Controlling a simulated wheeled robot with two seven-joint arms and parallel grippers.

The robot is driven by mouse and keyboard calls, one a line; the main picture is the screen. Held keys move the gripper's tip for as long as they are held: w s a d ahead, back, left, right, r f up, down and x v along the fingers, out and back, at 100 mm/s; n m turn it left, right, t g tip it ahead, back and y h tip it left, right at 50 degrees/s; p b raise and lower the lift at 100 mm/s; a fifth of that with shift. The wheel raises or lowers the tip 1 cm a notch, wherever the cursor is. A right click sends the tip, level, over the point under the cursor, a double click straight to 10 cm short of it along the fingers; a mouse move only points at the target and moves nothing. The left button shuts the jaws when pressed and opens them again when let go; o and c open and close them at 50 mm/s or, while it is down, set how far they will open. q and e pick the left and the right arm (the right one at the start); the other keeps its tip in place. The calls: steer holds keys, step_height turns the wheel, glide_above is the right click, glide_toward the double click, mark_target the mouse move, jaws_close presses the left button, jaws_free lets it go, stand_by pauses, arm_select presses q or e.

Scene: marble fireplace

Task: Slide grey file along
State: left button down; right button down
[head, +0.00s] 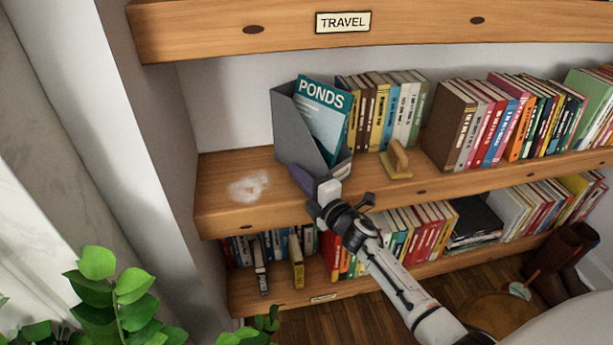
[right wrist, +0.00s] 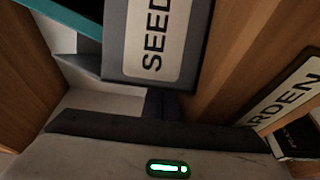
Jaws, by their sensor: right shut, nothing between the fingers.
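The grey file (head: 293,130) stands upright near the left end of the middle shelf (head: 225,208), with a teal "PONDS" book (head: 322,112) in it. In the right wrist view, the file (right wrist: 113,40) is close up and its white "SEED..." label (right wrist: 154,38) shows in part. My right gripper (head: 329,189) is shut and empty at the lower front of the file, by the shelf's front edge. I cannot tell whether it touches the file. My left gripper is not in view.
A pale powdery patch (head: 248,186) lies on the bare shelf left of the file. A row of books (head: 380,112) stands right of the file, with a wooden-handled tool (head: 398,158) in front. The "TRAVEL" shelf (head: 420,22) is above. A leafy plant (head: 110,290) is lower left.

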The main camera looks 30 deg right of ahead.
steer(key=shift+s+d, duration=0.2)
steer(key=shift+d, duration=0.7)
